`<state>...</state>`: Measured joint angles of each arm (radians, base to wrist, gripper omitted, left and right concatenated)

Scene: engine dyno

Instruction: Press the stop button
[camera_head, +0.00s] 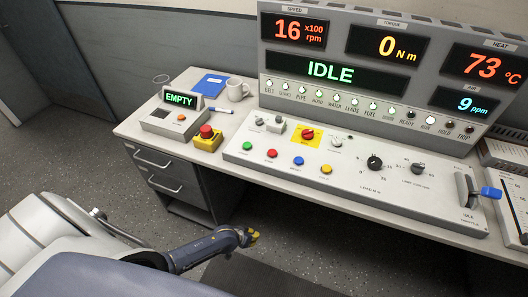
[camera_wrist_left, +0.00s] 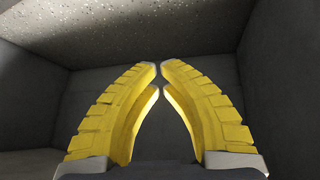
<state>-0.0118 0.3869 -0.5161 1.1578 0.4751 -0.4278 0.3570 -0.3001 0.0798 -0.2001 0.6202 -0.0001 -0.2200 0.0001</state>
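A small red button (camera_head: 272,153) sits on the sloped control panel (camera_head: 235,152), between a green button (camera_head: 248,145) and a blue button (camera_head: 298,160). A larger red mushroom button (camera_head: 206,132) stands on a yellow box on the desk, left of the panel. The labels are too small to read, so I cannot tell which is marked stop. My left gripper (camera_head: 250,237) is low in front of the desk, below both and touching neither. In the left wrist view its yellow fingers (camera_wrist_left: 160,64) nearly meet at the tips, with nothing between them. My right gripper is not in view.
A yellow button (camera_head: 326,169), knobs and a blue-handled lever (camera_head: 490,192) are on the panel. A readout console (camera_head: 375,75) showing IDLE rises behind. A small box reading EMPTY (camera_head: 180,99), a mug (camera_head: 237,89) and a blue folder (camera_head: 210,84) occupy the desk's left. Drawers (camera_head: 165,178) are below.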

